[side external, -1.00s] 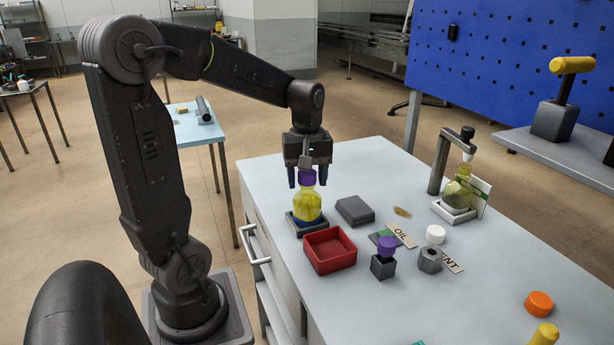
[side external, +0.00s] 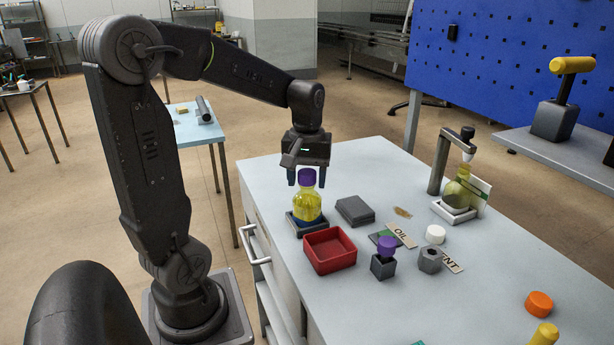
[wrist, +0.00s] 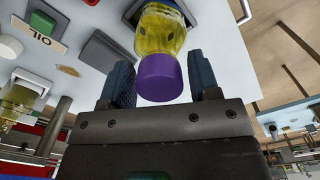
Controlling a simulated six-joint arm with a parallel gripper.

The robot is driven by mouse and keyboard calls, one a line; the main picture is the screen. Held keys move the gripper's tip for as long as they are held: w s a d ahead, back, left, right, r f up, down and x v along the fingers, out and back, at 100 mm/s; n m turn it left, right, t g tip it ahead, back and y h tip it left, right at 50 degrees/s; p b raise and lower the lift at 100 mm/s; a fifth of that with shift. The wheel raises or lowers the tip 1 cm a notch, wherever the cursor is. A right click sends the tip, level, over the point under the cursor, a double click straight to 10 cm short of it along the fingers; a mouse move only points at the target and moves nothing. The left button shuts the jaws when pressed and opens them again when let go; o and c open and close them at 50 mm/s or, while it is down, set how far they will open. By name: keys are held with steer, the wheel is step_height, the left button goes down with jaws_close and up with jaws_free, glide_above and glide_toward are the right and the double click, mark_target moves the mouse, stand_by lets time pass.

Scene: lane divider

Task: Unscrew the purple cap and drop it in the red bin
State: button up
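The purple cap (side external: 306,176) sits on top of a clear bottle (side external: 307,208) of yellow liquid. The bottle stands upright in a dark square holder (side external: 294,226) near the table's far left edge. My gripper (side external: 307,179) points down over the bottle, its fingers on either side of the cap. In the wrist view the cap (wrist: 160,79) lies between the two blue fingers, with a gap on each side, so the gripper is open. The red bin (side external: 329,250) stands just in front of the bottle and looks empty.
Another purple-topped piece (side external: 387,245) stands on a dark block right of the bin. A grey slab (side external: 355,210) lies right of the bottle. A hex nut (side external: 430,260), white cap (side external: 436,234) and OIL label (side external: 401,235) lie farther right. The front table is mostly clear.

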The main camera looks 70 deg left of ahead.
steer(key=c, duration=0.5)
steer(key=shift+n, duration=0.9)
steer(key=shift+n, duration=0.9)
steer(key=shift+n, duration=0.8)
steer(key=shift+n, duration=0.9)
